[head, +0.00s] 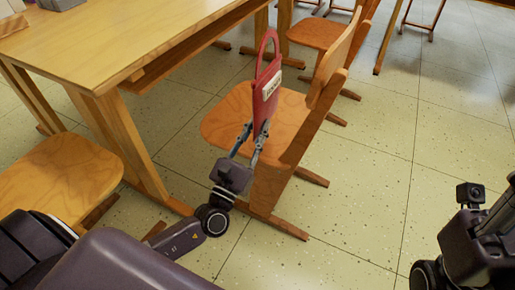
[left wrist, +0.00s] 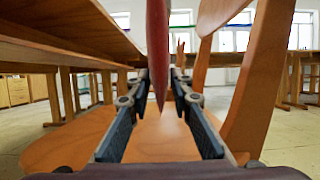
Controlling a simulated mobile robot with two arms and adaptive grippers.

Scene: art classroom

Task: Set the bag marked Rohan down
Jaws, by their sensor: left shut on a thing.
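A red bag (head: 264,108) with a loop handle and a pale label stands upright at the wooden chair (head: 225,117). The label's writing is too small to read surely. My left gripper (head: 250,135) is shut on the bag's lower near edge. In the left wrist view, the bag (left wrist: 158,45) is a thin red edge between the fingers (left wrist: 157,88), with the chair seat (left wrist: 150,140) below and beyond it. I cannot tell whether the bag's bottom touches the seat. Part of my right arm shows at the right edge of the head view; its fingertips are not visible.
A wooden table (head: 130,40) stands at the left, with another chair seat (head: 65,178) before it. The held bag is close to the chair's backrest (head: 325,90). Another chair (head: 318,30) stands behind. The tiled floor (head: 375,170) at the right is clear.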

